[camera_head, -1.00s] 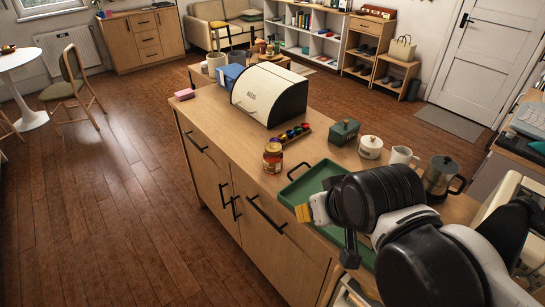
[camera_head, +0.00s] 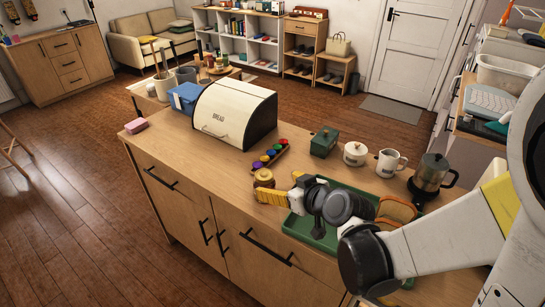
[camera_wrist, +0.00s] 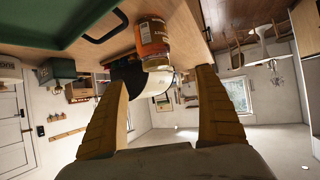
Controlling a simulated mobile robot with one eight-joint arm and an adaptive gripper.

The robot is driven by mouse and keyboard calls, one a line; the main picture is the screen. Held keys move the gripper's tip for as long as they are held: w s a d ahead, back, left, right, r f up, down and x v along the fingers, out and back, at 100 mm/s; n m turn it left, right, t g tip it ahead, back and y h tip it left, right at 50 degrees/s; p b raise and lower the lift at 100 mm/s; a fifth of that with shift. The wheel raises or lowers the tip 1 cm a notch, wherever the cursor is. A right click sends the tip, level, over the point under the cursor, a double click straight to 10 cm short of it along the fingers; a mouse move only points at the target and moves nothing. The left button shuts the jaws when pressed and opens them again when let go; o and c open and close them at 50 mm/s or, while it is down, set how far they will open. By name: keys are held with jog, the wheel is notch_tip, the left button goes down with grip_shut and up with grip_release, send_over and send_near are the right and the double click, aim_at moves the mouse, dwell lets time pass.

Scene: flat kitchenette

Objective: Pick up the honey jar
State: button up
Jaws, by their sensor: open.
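The honey jar (camera_head: 263,178) stands near the front edge of the wooden counter, with its round tan lid showing in the head view. Its lower part is hidden behind my gripper. In the wrist view, which is turned upside down, the amber jar (camera_wrist: 153,32) with its label hangs at the top centre, beyond and between my fingertips. My gripper (camera_wrist: 162,84) is open and empty, with one yellow finger on each side. In the head view my gripper (camera_head: 268,196) lies level right in front of the jar. I cannot tell whether a finger touches it.
A green tray (camera_head: 292,222) lies under my wrist, right of the jar. A rack of coloured pods (camera_head: 270,156) and a bread box (camera_head: 235,112) stand behind. A green box (camera_head: 323,142), white sugar pot (camera_head: 355,153), white jug (camera_head: 390,162) and coffee pot (camera_head: 434,172) line the back right.

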aim_at(268, 178)
jog(key=b+x, duration=0.1)
jog(key=x, duration=0.4)
jog(key=shift+w+f+b, duration=0.25)
jog(key=shift+b, duration=0.05)
jog(key=x, duration=0.1)
jog(key=b+x, duration=0.1)
jog(key=x, duration=0.1)
jog(key=b+x, duration=0.1)
jog(key=x, duration=0.1)
jog(key=shift+w+d, duration=0.2)
jog(key=shift+w, duration=0.1)
jog(key=shift+r, duration=0.1)
jog(key=shift+c, duration=0.3)
jog(key=c, duration=1.6)
